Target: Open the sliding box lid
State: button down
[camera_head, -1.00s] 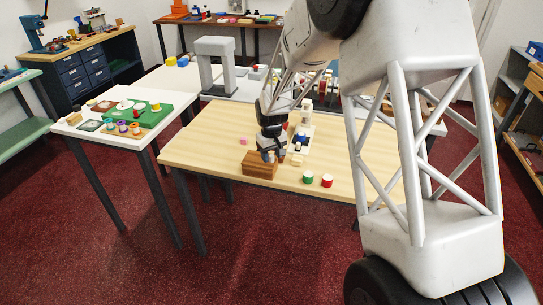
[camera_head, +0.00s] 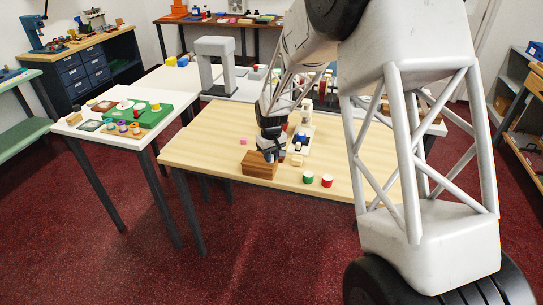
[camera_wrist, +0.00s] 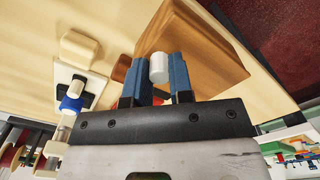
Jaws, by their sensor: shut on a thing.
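The brown wooden box (camera_head: 258,168) sits near the front edge of the light wooden table, and it fills the upper middle of the wrist view (camera_wrist: 205,50). My gripper (camera_head: 270,155) is at the box's right end in the head view. In the wrist view its two blue fingers (camera_wrist: 158,72) are shut on a small white cylindrical knob (camera_wrist: 159,67) at the end of the box. The lid's edges are not clear, and I cannot tell how far it is slid.
A green-sided spool (camera_head: 308,177) and a red-sided one (camera_head: 326,180) stand right of the box. A cream block (camera_head: 297,160) lies close to the gripper. A pink block (camera_head: 243,140) is behind the box. The table's left part is clear.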

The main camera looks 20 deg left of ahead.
jog(key=a, duration=1)
jog(key=shift+a, duration=0.3)
jog(key=c, duration=1)
grip_release()
jog(key=shift+r, duration=0.1)
notch_tip(320, 180, up, 8)
jog(key=shift+f, duration=0.2)
jog(key=shift+d, duration=0.1)
